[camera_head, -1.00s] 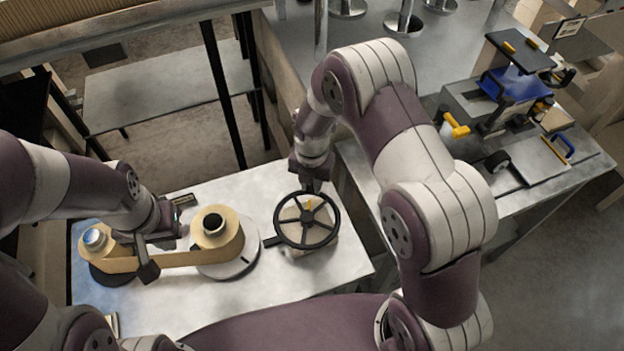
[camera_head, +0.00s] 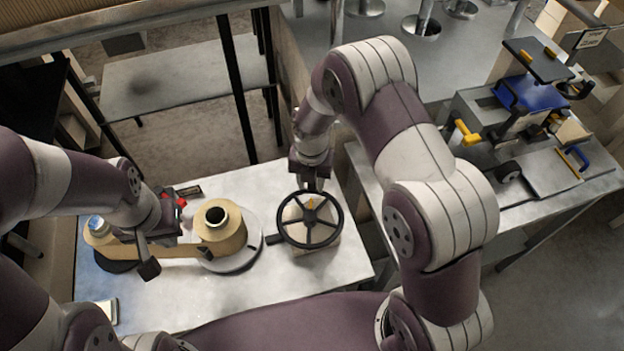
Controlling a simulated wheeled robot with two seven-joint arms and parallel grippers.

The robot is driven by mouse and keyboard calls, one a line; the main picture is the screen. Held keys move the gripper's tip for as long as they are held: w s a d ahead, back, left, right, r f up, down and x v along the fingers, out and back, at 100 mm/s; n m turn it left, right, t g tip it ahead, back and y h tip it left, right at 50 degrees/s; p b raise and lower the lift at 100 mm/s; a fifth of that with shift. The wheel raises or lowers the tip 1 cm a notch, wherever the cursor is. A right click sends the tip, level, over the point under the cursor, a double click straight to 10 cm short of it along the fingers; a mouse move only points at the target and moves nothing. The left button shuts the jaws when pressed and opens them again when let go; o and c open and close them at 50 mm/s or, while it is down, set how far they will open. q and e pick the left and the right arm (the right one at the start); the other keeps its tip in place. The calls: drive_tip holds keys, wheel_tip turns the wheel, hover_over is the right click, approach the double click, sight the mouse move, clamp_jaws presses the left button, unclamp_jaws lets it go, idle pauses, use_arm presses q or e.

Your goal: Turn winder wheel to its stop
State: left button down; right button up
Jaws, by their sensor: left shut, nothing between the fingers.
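The winder wheel (camera_head: 309,243) is a black spoked handwheel on a pale block, with a yellow mark near its hub. My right gripper (camera_head: 311,188) points down at the wheel's far rim; its fingertips are small and partly hidden, so I cannot tell whether they grip the rim. A kraft paper roll (camera_head: 221,243) stands on a grey disc left of the wheel. A strip of brown paper runs from it to a smaller roll (camera_head: 98,228) at the left. My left gripper (camera_head: 150,262) is shut and empty over the front of the strip, between the rolls.
The white table (camera_head: 290,290) has free room in front of the rolls and wheel. A small red thing (camera_head: 181,202) shows behind my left gripper. A metal bench at the right holds a blue-and-black press (camera_head: 530,92). A grey shelf (camera_head: 180,85) stands behind.

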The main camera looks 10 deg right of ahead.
drive_tip(key=shift+o, duration=0.3)
drive_tip(key=shift+r, duration=0.1)
wheel_tip(320, 180, up, 12)
drive_tip(key=b, duration=0.2)
drive_tip(key=shift+r, duration=0.25)
drive_tip(key=shift+s+f, duration=0.1)
